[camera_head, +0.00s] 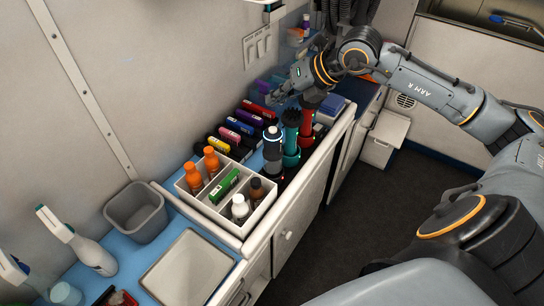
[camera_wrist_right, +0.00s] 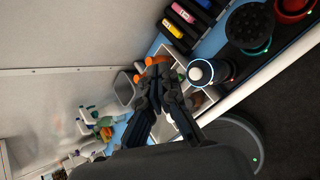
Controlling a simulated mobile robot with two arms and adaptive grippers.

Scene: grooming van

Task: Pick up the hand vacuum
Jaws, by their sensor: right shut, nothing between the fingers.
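Three upright handheld devices stand in a row along the counter's front: a dark one with a white top and glowing blue ring (camera_head: 272,143), a teal one with a black bristly top (camera_head: 290,135), and a red one (camera_head: 309,118). I cannot tell for sure which is the hand vacuum. My right gripper (camera_head: 279,96) is shut and empty, above the back of the counter near the teal and red devices. In the right wrist view my right gripper (camera_wrist_right: 160,72) has its fingers together; the white-topped device (camera_wrist_right: 200,72) shows to their right. My left gripper is out of view.
A white divided caddy (camera_head: 243,228) holds orange, white and brown bottles and a green item. Behind the devices lies a rack of coloured clippers (camera_head: 240,125). The dark floor (camera_head: 370,210) is clear.

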